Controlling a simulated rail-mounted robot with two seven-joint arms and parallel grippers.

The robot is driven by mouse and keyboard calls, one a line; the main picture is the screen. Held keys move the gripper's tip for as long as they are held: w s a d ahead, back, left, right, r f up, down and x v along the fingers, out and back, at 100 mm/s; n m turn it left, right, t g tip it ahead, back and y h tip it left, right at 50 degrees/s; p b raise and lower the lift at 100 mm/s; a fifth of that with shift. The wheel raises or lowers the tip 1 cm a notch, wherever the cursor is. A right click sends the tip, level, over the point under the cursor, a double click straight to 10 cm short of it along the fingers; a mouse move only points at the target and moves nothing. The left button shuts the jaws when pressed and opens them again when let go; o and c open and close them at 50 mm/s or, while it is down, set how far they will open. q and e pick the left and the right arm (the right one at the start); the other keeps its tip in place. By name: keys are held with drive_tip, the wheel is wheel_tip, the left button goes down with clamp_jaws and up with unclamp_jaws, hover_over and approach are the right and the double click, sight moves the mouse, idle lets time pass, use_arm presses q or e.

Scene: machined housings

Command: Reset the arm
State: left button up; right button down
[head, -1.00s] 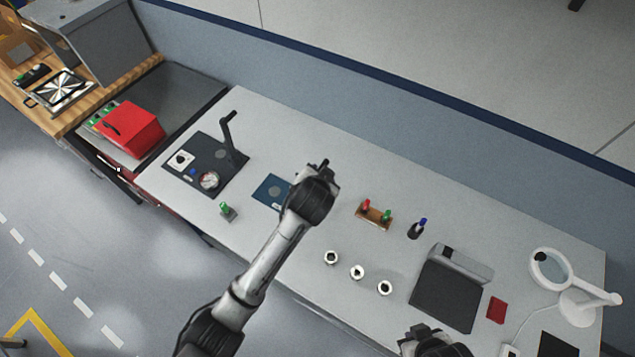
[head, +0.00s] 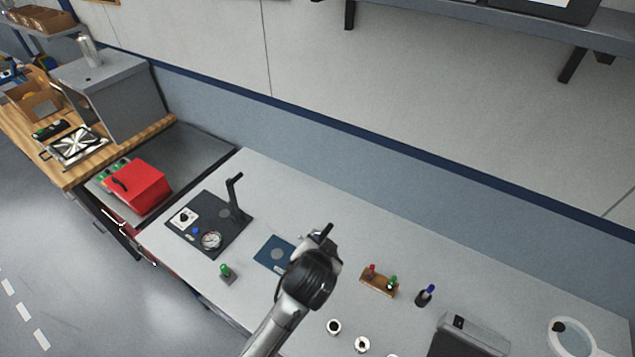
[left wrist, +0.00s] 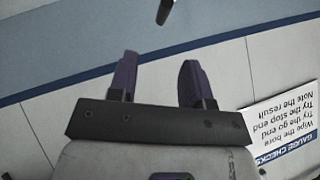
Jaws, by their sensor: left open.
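My left arm reaches in from the bottom of the head view, with its gripper (head: 326,236) above the workbench (head: 300,206), just right of a blue square plate (head: 272,254). In the left wrist view the two dark purple fingers (left wrist: 157,80) stand apart with nothing between them, so the left gripper is open and empty. The wall and an upside-down printed gauge-check card (left wrist: 282,130) lie behind them. My right gripper is outside both current views.
A black panel with a dial gauge (head: 211,240) and lever stands left. A green-topped piece (head: 226,272), a wooden plug rack (head: 379,283), a blue-topped plug (head: 425,295), metal rings (head: 334,327), a grey machine (head: 468,338) and a magnifier lamp (head: 571,338) share the bench.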

use_arm(q)
drive_tip(key=s+a+r+n+t+p, duration=0.1)
drive_tip(key=s+a+r+n, duration=0.4)
drive_tip(key=a+r, duration=0.45)
drive_tip(key=s+a+f+g+p, duration=0.1)
drive_tip(key=s+a+f+g, duration=0.1)
drive_tip(key=s+a+f, duration=0.3)
drive_tip(key=s+a+f+n+g+y+p, duration=0.1)
drive_tip(key=s+a+f, duration=0.4)
drive_tip(key=s, duration=0.9)
drive_tip(key=s+a+f+n+g+y+p, duration=0.1)
drive_tip(key=s+a+f+g+p, duration=0.2)
drive_tip(key=s+f, duration=0.4)
drive_tip(key=shift+s+a+g, duration=0.5)
drive_tip(key=shift+s+a, duration=0.45)
drive_tip(key=shift+s, duration=0.2)
